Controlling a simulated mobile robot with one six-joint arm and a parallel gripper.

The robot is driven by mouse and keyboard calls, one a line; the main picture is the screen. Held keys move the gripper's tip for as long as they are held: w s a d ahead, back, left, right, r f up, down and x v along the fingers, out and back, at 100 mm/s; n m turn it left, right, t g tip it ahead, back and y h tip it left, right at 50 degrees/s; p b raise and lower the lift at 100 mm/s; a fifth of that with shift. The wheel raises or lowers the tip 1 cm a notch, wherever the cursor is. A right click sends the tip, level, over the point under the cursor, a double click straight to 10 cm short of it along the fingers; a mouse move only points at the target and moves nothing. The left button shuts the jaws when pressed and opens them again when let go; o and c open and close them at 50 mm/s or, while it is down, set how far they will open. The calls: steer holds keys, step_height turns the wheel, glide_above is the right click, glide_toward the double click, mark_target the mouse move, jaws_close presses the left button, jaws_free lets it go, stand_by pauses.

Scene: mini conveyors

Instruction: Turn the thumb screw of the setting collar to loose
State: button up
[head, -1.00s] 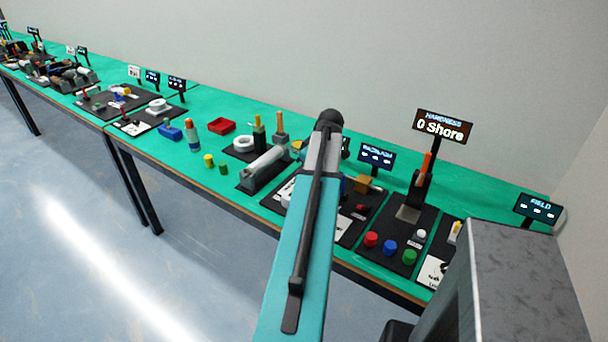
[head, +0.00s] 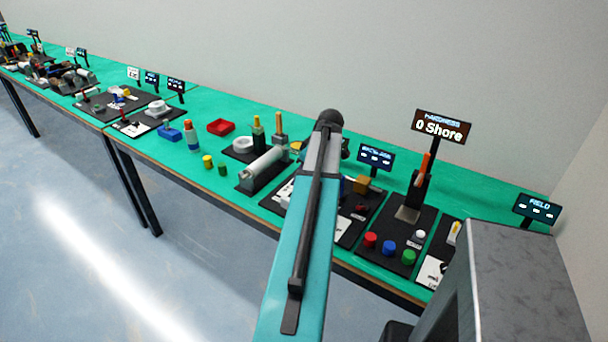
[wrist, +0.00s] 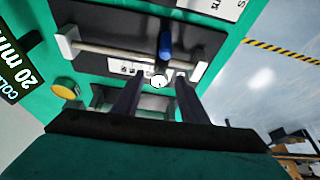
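In the wrist view a pale rod (wrist: 110,50) runs between two white end supports over a dark board. A blue piece (wrist: 165,42) stands at the rod. A small round white piece with a dark mark (wrist: 158,81) lies just below it; I cannot tell for sure which of these is the thumb screw of the setting collar. My gripper (wrist: 158,76) is open, its two dark fingers on either side of the round piece, with gaps visible on both sides. In the head view my arm hides the gripper and the collar.
A display reading 20 mm (wrist: 14,75) stands left of the board, with a yellow round piece (wrist: 65,88) near it. In the head view the green bench (head: 205,100) carries other stations, including a hardness display (head: 442,126) and coloured caps (head: 389,247).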

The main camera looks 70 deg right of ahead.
steer(key=shift+r, duration=0.15)
steer(key=b+v, duration=0.2)
steer(key=v, duration=1.1)
steer(key=shift+s+r+b, duration=0.15)
steer(key=shift+r+b, duration=0.05)
steer(key=shift+b, duration=0.1)
steer(key=shift+a, duration=0.1)
